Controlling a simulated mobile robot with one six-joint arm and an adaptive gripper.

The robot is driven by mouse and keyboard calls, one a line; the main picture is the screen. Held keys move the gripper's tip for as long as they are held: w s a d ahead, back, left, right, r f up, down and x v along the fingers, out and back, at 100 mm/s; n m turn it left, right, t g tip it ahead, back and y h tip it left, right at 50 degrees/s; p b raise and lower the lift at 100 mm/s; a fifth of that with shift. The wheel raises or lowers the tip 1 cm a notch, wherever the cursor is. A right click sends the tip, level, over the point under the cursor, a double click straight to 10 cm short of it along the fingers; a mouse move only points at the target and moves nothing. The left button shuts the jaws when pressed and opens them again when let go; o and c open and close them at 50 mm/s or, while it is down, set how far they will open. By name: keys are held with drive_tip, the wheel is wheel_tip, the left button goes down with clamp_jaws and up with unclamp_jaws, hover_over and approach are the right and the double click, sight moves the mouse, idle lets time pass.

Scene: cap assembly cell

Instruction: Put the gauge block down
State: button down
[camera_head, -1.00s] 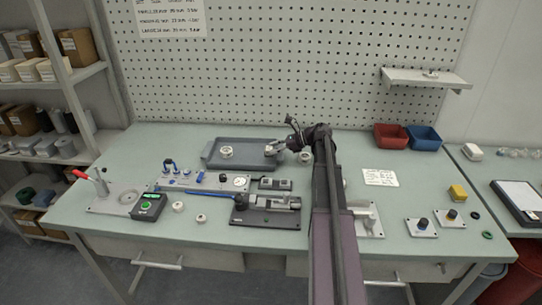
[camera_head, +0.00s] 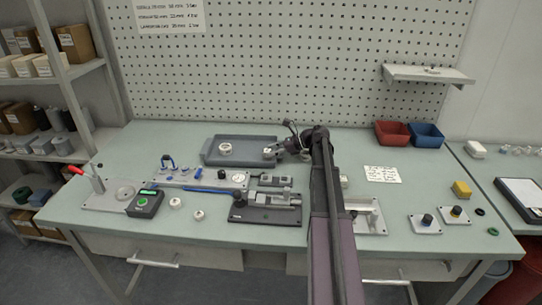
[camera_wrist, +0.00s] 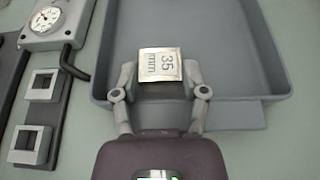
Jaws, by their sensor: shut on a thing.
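The gauge block (camera_wrist: 160,65) is a small pale metal block marked "35 mm". In the wrist view my gripper (camera_wrist: 160,80) is shut on it, one finger on each side. The block is over the near part of the grey tray (camera_wrist: 112,60). I cannot tell whether it touches the tray floor. In the head view my gripper (camera_head: 280,150) is at the right end of the tray (camera_head: 240,140), and the block (camera_head: 268,154) shows small there.
A white ring (camera_head: 225,149) sits on the tray's left part. A gauge panel (camera_head: 190,176) and a dark fixture (camera_head: 262,213) stand in front of the tray. Red (camera_head: 392,133) and blue (camera_head: 426,135) bins are at the back right. The tray floor near the block looks clear.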

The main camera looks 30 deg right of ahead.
drive_tip(key=shift+f, duration=0.15)
drive_tip(key=shift+f, duration=0.1)
drive_tip(key=shift+c, duration=0.6)
unclamp_jaws()
drive_tip(key=shift+r, duration=0.2)
drive_tip(key=shift+s+d+r+p, duration=0.3)
drive_tip(key=shift+d+p, duration=0.05)
drive_tip(key=shift+d, duration=0.15)
drive_tip(key=p+v, duration=0.3)
drive_tip(key=v, duration=0.6)
drive_tip(key=shift+p+v, duration=0.45)
drive_tip(key=shift+v, duration=0.4)
drive_tip(key=shift+s, duration=0.1)
